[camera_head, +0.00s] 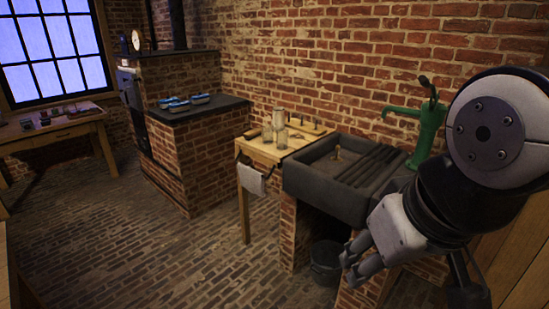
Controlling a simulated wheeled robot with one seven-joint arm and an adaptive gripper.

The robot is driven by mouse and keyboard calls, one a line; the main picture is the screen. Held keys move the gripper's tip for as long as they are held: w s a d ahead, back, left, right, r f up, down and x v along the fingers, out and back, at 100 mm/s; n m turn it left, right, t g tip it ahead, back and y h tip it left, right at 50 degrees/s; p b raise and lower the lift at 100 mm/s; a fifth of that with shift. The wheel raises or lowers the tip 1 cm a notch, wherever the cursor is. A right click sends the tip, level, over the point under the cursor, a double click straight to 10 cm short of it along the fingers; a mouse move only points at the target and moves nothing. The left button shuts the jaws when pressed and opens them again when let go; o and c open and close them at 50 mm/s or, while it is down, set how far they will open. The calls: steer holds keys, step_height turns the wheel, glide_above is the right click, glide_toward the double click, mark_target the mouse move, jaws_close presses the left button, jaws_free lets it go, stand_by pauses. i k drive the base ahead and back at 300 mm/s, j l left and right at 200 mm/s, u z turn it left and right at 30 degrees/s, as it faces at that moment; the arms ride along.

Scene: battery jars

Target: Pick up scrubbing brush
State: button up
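A small brown object (251,134) lies at the left end of the wooden side table (262,153), beside the glass jars. It may be the scrubbing brush, but it is too small to tell. A small tan object (337,153) stands in the dark stone sink (308,178); I cannot tell what it is. My gripper (352,268) hangs at the lower right, in front of the sink and lower in the picture. It is apart from both objects. Its fingers point down and left, with nothing visible in them.
Several glass jars (279,130) and a pegged rack (306,128) crowd the side table. A cloth (252,180) hangs at its front. A green pump (428,127) rises behind the sink. A dark bucket (326,263) stands below. The brick floor at left is clear.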

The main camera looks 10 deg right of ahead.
mark_target(249, 135)
steer(key=i+j+z, duration=0.2)
steer(key=i+j, duration=0.35)
steer(key=i, duration=0.55)
steer(key=i+j+z, duration=0.25)
steer(key=i+j, duration=0.5)
steer(key=i, duration=0.3)
steer(key=i+j+z, duration=0.2)
steer(key=i+j, duration=0.7)
